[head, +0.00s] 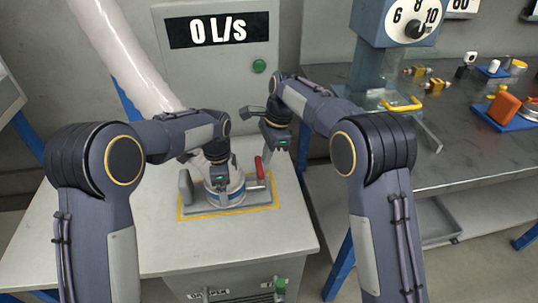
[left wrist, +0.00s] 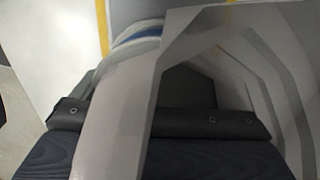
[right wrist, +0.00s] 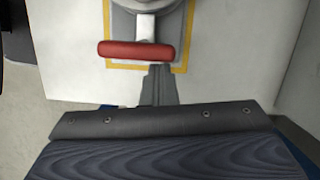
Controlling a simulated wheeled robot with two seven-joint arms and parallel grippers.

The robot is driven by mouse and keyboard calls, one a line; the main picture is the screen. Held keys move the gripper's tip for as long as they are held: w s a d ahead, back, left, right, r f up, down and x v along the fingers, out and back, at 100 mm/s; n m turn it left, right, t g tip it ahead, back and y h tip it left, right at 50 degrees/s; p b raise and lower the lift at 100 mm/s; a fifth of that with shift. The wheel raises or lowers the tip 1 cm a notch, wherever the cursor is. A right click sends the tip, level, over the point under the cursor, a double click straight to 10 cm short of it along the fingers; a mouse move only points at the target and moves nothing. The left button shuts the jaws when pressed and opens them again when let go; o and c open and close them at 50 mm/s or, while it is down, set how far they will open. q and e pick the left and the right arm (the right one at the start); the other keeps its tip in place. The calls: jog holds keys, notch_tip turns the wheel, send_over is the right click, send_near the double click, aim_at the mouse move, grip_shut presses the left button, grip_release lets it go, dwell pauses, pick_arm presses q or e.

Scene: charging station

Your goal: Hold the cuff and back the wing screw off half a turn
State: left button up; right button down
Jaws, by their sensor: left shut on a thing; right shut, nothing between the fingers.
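The cuff (head: 222,188) is a pale collar with a blue band, standing on a grey base plate on the white bench. My left gripper (head: 217,178) comes down onto it from above and is shut on it. In the left wrist view its blue band (left wrist: 140,36) shows, with pale surfaces very close that hide the fingertips. The wing screw (head: 260,168) has a red bar on the right of the cuff. In the right wrist view the red bar (right wrist: 137,49) lies crosswise. My right gripper (right wrist: 157,88) is shut and empty just short of the bar; contact is unclear.
A yellow outline (head: 190,217) surrounds the base plate. A pale hose (head: 122,50) slants down to the cuff. A panel reading 0 L/s (head: 217,30) stands behind. A dark workbench (head: 470,150) with tools and a gauge stand is on the right.

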jog(key=n, duration=0.2)
jog(key=a+n, duration=0.1)
jog(key=n, duration=0.1)
jog(key=a+n+g, duration=0.1)
jog(key=shift+w+n+h, duration=0.4)
jog(key=shift+a, duration=0.15)
dwell(1.2)
jog(key=shift+s, duration=0.15)
